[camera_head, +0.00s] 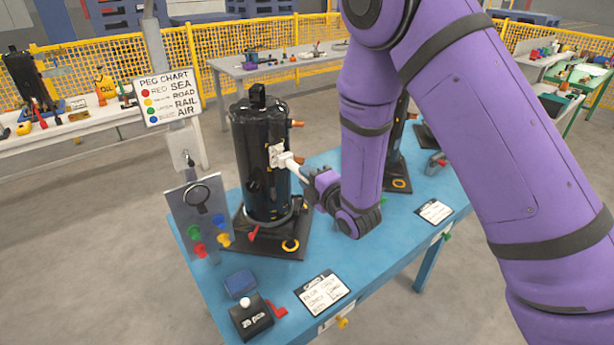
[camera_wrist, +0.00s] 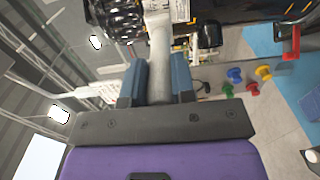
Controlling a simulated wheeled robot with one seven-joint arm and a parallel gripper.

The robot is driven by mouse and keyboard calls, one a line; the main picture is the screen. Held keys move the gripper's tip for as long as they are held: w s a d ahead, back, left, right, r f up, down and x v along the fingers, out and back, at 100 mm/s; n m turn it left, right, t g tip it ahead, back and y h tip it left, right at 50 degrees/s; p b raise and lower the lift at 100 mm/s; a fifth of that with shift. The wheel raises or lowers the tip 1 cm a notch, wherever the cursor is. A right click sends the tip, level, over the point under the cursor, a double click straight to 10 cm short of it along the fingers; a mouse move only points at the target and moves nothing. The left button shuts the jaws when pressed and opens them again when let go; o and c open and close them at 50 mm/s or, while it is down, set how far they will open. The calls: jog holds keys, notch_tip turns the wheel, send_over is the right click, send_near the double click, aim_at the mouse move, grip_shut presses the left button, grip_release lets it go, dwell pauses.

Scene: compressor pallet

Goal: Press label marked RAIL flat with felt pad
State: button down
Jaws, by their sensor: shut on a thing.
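The black compressor (camera_head: 262,195) stands upright on its base on the blue table (camera_head: 375,243). A white label-like patch (camera_head: 277,155) is on its side; its print is too small to read. My gripper (camera_head: 308,176) is at the compressor's right side, shut on a pale bar-shaped tool (camera_head: 291,167) whose far end meets or nearly meets the patch. In the wrist view the blue fingers of my gripper (camera_wrist: 158,85) close on the pale tool (camera_wrist: 159,50). Whether its hidden tip is felt, and whether it touches, I cannot tell.
A peg chart (camera_head: 168,97) lists SEA, ROAD, RAIL and AIR. A grey panel (camera_head: 185,213) holds coloured pegs. A blue block (camera_head: 240,284), a black box with a white knob (camera_head: 251,318) and a written card (camera_head: 322,291) lie in front. A second compressor stands behind my arm.

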jog(key=shift+w+a+f, duration=0.3)
jog(key=shift+w+f, duration=0.1)
jog(key=shift+w, duration=0.2)
jog(key=shift+w+a+f, duration=0.3)
jog(key=shift+w+f, duration=0.05)
jog(key=shift+w, duration=0.2)
jog(key=shift+w+a, duration=0.25)
jog(key=shift+w, duration=0.1)
dwell(0.8)
jog(key=shift+s, duration=0.1)
jog(key=shift+v, duration=1.65)
jog(key=shift+f, duration=0.1)
jog(key=shift+w+a+f, duration=0.35)
jog(key=shift+w+f, duration=0.1)
jog(key=shift+w, duration=0.1)
jog(key=shift+w+a+f, duration=0.35)
jog(key=shift+w+f, duration=0.15)
jog(key=shift+w, duration=0.05)
